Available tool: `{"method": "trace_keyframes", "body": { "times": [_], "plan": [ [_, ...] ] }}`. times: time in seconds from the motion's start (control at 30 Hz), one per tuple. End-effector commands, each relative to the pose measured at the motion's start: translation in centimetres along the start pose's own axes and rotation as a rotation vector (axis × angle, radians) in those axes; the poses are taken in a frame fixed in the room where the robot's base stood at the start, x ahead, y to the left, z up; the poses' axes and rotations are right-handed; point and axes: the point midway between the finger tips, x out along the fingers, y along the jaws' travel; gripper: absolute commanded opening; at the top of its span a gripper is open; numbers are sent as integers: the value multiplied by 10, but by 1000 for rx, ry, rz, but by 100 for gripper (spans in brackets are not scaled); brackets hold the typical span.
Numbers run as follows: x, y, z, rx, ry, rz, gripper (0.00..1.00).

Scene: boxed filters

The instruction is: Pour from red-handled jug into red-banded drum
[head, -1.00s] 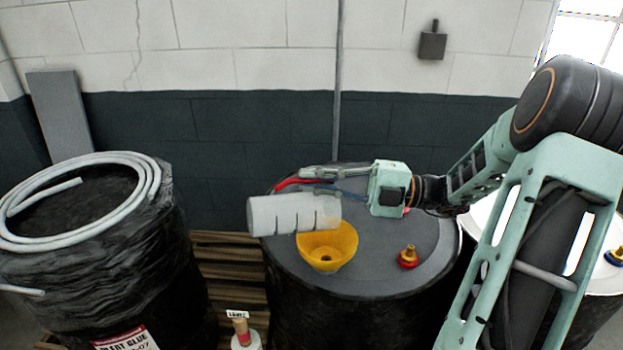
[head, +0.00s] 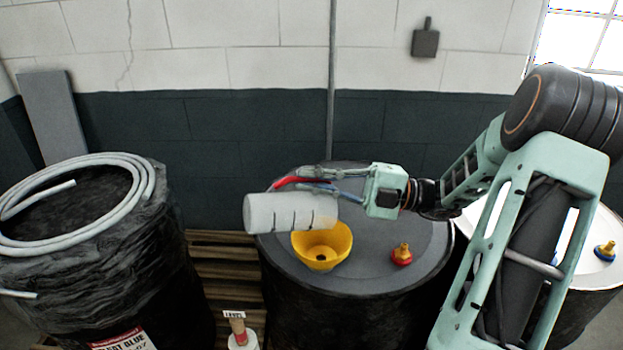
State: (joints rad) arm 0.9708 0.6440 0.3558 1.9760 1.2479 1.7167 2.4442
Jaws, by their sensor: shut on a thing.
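The jug (head: 275,214) is a whitish translucent cylinder with dark marks along its side and a red handle (head: 298,181). It lies tilted on its side above the drum top, over a yellow funnel (head: 322,247). My gripper (head: 308,180) is shut on the red handle, coming in from the right. The drum (head: 370,270) under the funnel is black with a grey top, and a red and yellow cap (head: 402,254) sits on that top. I cannot make out a red band on the drum's side. No liquid stream is visible.
A wrapped black drum (head: 110,260) with a coiled pale hose (head: 140,200) stands at left. A pale-topped drum (head: 588,262) with a blue and yellow cap stands at right, partly behind my arm. A small labelled bottle (head: 240,330) is at the bottom front. A wooden pallet lies between the drums.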

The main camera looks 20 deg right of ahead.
Motion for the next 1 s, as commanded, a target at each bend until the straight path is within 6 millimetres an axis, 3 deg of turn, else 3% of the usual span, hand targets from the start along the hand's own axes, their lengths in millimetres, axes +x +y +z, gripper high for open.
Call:
{"method": "trace_keyframes", "body": {
  "times": [1.0],
  "plan": [
    [-12,6,4,38,19,88,0]
  ]
}}
